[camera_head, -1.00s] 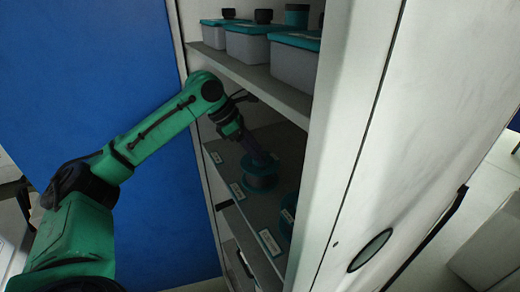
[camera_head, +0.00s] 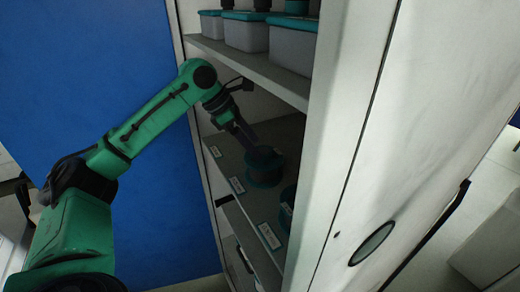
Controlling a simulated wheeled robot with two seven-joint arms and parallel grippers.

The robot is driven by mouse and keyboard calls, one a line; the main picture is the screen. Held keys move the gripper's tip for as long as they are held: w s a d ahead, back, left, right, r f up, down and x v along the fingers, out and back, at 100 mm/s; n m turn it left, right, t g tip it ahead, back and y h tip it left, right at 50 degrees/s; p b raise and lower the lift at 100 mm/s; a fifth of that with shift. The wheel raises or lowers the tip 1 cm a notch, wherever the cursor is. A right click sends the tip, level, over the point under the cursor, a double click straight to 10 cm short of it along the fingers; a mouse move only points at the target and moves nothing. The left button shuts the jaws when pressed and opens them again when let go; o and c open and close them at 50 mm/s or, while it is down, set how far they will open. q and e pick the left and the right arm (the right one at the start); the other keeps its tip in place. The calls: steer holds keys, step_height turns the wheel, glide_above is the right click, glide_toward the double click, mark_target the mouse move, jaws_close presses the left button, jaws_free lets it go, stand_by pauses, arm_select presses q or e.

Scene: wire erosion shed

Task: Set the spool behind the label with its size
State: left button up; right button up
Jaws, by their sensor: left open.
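A teal-rimmed spool (camera_head: 264,168) stands on the middle shelf (camera_head: 228,160) of the cabinet, behind the middle one of the white labels (camera_head: 237,185) on the shelf's front edge. My left gripper (camera_head: 254,144) is open, with its fingers at the top of this spool; whether they touch it I cannot tell. Another label (camera_head: 215,152) lies further left with bare shelf behind it. A second teal spool (camera_head: 288,197) stands at the right, partly hidden by the cabinet side, near a label (camera_head: 286,209). The label writing is too small to read. My right gripper is not in view.
The upper shelf (camera_head: 283,80) holds several clear boxes with teal lids (camera_head: 245,32) and dark-capped items, close above my left arm. The white cabinet side (camera_head: 345,130) blocks the right. A blue panel (camera_head: 75,70) is at left.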

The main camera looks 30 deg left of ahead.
arm_select(q)
steer(key=s+a+b, duration=0.4)
steer(key=s+a, duration=0.2)
steer(key=a, duration=0.2)
steer(key=shift+s+a, duration=0.25)
